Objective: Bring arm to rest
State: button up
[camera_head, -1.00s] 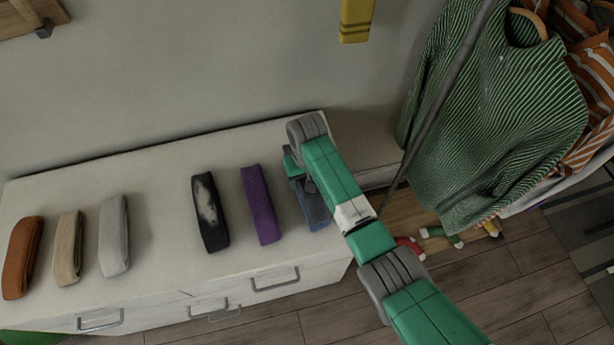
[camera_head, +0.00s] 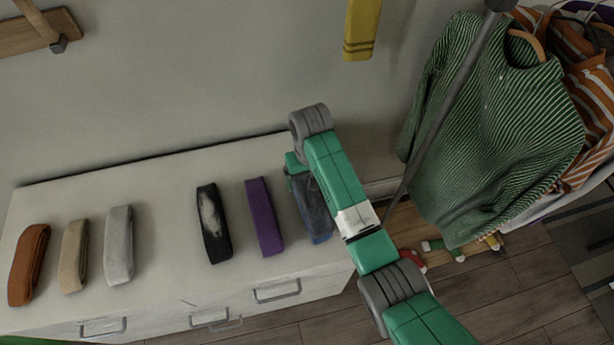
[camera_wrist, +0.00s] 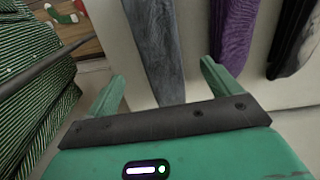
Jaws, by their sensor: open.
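My gripper (camera_wrist: 162,84) is open and empty in the wrist view, its two green fingers spread apart. A folded blue-grey cloth (camera_wrist: 157,45) lies beyond the gap between the fingers. In the head view my green and grey arm reaches over the right end of the white dresser. The arm partly covers the blue-grey cloth (camera_head: 317,222) there and mostly hides the gripper. A folded purple cloth (camera_head: 264,217) lies just left of it and also shows beyond the right finger in the wrist view (camera_wrist: 234,35).
Black-and-white (camera_head: 213,224), grey (camera_head: 119,245), beige (camera_head: 75,257) and brown (camera_head: 29,265) folded cloths lie farther left on the white dresser (camera_head: 165,215). A green striped sweater (camera_head: 495,130) hangs at right beside a dark pole (camera_head: 455,95). A yellow cloth (camera_head: 361,30) hangs on the wall.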

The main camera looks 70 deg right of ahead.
dwell(0.3)
jog(key=w+a+r+n+t+h, duration=0.2)
jog(key=w+a+r+t, duration=0.3)
jog(key=w+r, duration=0.45)
jog(key=w+a+r+n+t+h, duration=0.25)
jog(key=w+a+r, duration=0.35)
jog(key=w+r, duration=0.35)
jog(key=w+a+r+n+t, duration=0.1)
jog(key=w+a+r+t, duration=0.1)
jog(key=a+r+t, duration=0.4)
jog(key=w+a+r+n+t, duration=0.1)
jog(key=w+a+r, duration=0.1)
jog(key=a+r, duration=0.75)
jog(key=s+a+r+n+t+y+p, duration=0.1)
jog(key=s+a+r+t+y, duration=0.1)
jog(key=s+a+r+t, duration=0.5)
jog(key=s+a+r+n+y+p, duration=0.15)
jog(key=s+a+r, duration=0.25)
jog(key=r, duration=0.8)
jog(key=s+a+r+n+t+y+p, duration=0.1)
jog(key=s+a+r+t, duration=0.4)
jog(key=r, duration=0.4)
notch_tip(320, 180, up, 18)
jog(key=g+p, duration=0.1)
jog(key=p, duration=1.7)
jog(key=shift+s+a, duration=0.2)
